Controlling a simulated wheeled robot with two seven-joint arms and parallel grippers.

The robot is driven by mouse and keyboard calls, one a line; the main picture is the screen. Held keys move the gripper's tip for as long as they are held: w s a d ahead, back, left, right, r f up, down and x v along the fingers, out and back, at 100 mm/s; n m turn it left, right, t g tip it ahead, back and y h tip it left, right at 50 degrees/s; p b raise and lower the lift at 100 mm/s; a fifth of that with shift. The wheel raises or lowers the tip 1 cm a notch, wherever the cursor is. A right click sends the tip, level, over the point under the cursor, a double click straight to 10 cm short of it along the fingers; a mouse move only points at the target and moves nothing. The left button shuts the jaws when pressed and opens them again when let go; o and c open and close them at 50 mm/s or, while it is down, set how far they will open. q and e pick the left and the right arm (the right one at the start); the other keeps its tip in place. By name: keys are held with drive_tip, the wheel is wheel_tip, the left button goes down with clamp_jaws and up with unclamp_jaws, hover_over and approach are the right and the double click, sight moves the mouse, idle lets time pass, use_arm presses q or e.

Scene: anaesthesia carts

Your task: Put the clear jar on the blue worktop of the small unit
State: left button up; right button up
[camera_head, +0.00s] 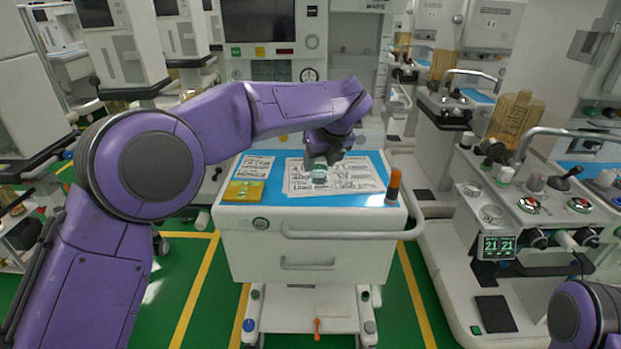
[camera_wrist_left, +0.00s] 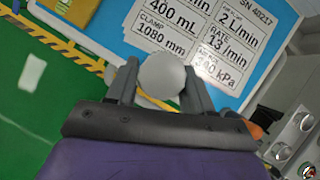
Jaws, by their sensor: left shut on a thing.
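The clear jar (camera_head: 319,174) is held by my left gripper (camera_head: 321,160) over the blue worktop (camera_head: 367,163) of the small white unit (camera_head: 305,243). In the left wrist view the jar shows as a pale round top (camera_wrist_left: 161,75) between the two fingers of my left gripper (camera_wrist_left: 160,84). The fingers are shut on it. I cannot tell whether the jar's base touches the worktop or the printed sheet below it. My right gripper is not in view; only a purple part of my right arm shows at the lower right.
Printed sheets (camera_head: 345,177) lie on the worktop. A yellow pad (camera_head: 243,191) lies at its front left and an orange cylinder (camera_head: 394,187) stands at its front right. A handle rail (camera_head: 350,235) runs along the front. Large carts with knobs (camera_head: 530,200) stand to the right.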

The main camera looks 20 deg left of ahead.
sight(310, 180)
use_arm(q)
drive_tip(key=x, duration=0.2)
drive_tip(key=s+x, duration=0.1)
drive_tip(key=x, duration=0.3)
drive_tip(key=shift+s+a+f, duration=0.1)
drive_tip(key=shift+a+f, duration=0.35)
drive_tip(key=shift+f, duration=0.35)
drive_tip(key=shift+s+d, duration=0.1)
drive_tip(key=o, duration=1.2)
drive_tip(key=shift+f, duration=0.1)
drive_tip(key=v, duration=1.2)
